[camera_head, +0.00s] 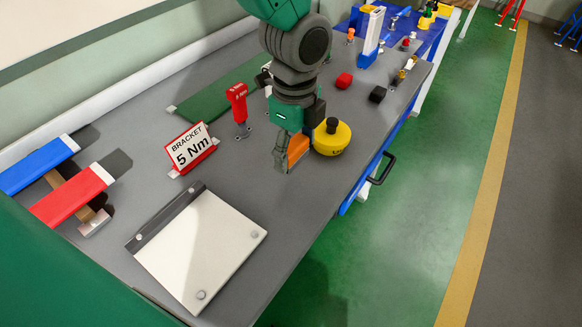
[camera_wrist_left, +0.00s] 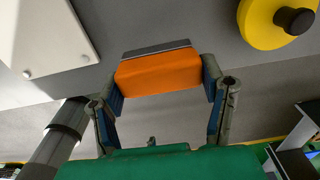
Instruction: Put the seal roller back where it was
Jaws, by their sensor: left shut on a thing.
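My left gripper (camera_head: 288,160) points down over the grey bench, beside a yellow round weight. It is shut on an orange block with a dark grey edge, which I take to be the seal roller (camera_head: 298,149). In the left wrist view the orange seal roller (camera_wrist_left: 160,75) sits between the two fingers of the left gripper (camera_wrist_left: 163,92), grey edge outward. Whether it touches the bench is hard to tell. My right gripper is not in view.
The yellow weight (camera_head: 331,139) with a black knob stands just right of the gripper. A "BRACKET 5 Nm" sign (camera_head: 190,148), a red tool (camera_head: 238,104) and a white plate (camera_head: 200,250) are to the left. Bare bench lies in front.

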